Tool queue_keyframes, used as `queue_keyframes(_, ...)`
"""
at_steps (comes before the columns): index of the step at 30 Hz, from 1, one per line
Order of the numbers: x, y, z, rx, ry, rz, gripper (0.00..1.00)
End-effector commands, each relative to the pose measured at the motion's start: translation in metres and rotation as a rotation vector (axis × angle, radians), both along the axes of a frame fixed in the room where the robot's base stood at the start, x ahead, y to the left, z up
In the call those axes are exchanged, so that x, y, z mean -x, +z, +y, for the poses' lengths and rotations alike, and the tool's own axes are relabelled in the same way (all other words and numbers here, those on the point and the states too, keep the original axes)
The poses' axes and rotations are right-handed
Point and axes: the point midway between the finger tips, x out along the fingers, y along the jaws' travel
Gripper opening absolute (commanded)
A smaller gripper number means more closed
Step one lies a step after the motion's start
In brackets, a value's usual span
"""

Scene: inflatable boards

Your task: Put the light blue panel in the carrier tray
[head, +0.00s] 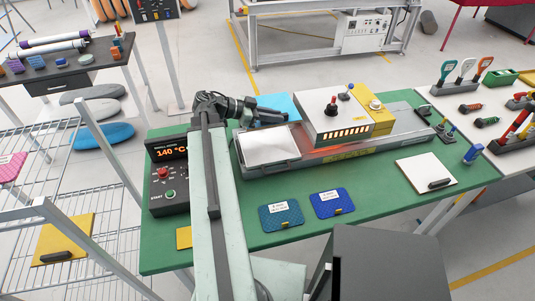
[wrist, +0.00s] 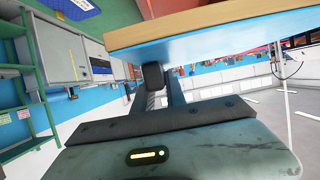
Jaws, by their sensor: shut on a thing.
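The light blue panel (head: 281,105) is at the back of the green table, just behind the end of my arm in the head view. My gripper (head: 284,117) is shut on it. In the wrist view the panel (wrist: 200,45) has a tan edge and a blue face, with a dark finger of my gripper (wrist: 154,76) against it; the other fingertip is hidden. The carrier tray (head: 268,157) seems to be the pale, shallow tray on the left of the grey bed, in front of the gripper. Its pale inside shows no panel.
A white heater unit (head: 335,118) with a red knob and glowing slots stands right of the tray. A control box (head: 168,185) reading 140 °C is at left. Two blue patches (head: 331,203) lie at the front. A white board (head: 426,173) lies at right.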

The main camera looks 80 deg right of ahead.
Motion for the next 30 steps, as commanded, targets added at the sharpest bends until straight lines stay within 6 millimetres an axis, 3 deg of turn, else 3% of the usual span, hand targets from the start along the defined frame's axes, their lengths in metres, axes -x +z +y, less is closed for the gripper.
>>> queue_keyframes(1,-0.001,-0.041,0.0,0.001,0.0,0.001,0.0)
queue_keyframes(4,-0.003,-0.07,0.001,0.002,0.001,0.0,0.0)
queue_keyframes(6,-0.003,-0.079,0.001,0.002,0.001,0.0,0.0)
queue_keyframes(12,-0.003,-0.079,0.001,0.002,-0.001,0.0,0.0)
queue_keyframes(21,-0.003,-0.137,0.001,0.002,-0.001,0.0,0.0)
queue_keyframes(27,-0.003,-0.139,0.001,0.002,-0.001,0.0,0.0)
queue_keyframes(30,-0.003,-0.154,0.001,0.002,-0.001,0.0,0.0)
